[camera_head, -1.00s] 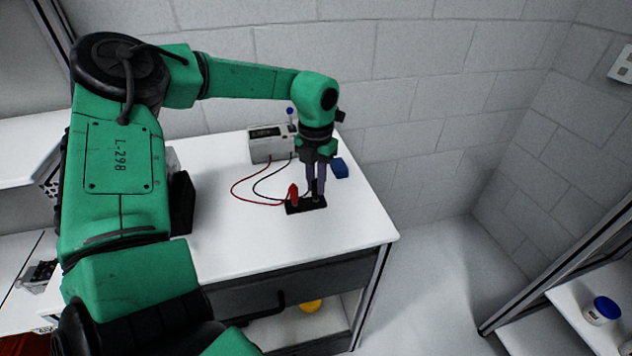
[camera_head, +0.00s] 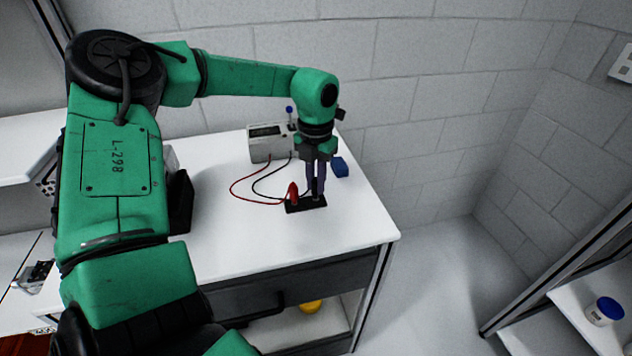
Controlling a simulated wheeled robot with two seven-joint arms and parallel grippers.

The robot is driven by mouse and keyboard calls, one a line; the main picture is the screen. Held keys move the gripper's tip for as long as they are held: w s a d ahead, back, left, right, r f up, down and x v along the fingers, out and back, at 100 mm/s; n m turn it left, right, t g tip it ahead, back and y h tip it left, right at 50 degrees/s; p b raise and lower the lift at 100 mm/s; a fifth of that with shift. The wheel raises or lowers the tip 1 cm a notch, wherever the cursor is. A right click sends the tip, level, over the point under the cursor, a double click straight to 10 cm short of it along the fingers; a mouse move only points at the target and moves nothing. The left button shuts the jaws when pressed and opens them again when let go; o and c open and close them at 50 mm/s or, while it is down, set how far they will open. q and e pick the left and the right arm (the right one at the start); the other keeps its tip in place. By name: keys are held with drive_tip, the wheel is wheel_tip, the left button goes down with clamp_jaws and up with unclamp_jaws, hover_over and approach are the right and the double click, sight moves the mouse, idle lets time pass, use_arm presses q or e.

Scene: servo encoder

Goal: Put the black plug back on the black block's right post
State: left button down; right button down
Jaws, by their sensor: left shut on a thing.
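The black block (camera_head: 305,206) lies on the white table. A red plug (camera_head: 293,194) stands upright at its left end. My left gripper (camera_head: 316,193) points straight down over the block's right end, with its fingers shut on the black plug. The black plug (camera_head: 315,188) shows only as a dark sliver between the fingers. The right post is hidden behind the fingertips, so I cannot tell whether the plug is seated on it. My right gripper is out of view.
A grey meter box (camera_head: 270,143) stands behind the block, with a red cable (camera_head: 236,189) and a black cable running from it. A blue block (camera_head: 340,167) lies right of the gripper. The table (camera_head: 330,240) is clear in front.

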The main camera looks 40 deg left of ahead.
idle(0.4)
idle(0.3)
use_arm(q)
drive_tip(key=shift+f+b, duration=0.2)
drive_tip(key=shift+b, duration=0.2)
drive_tip(key=c, duration=0.8)
unclamp_jaws()
drive_tip(key=shift+o, duration=0.2)
drive_tip(key=shift+r, duration=0.1)
drive_tip(key=shift+r+p, duration=2.1)
drive_tip(key=shift+r, duration=1.35)
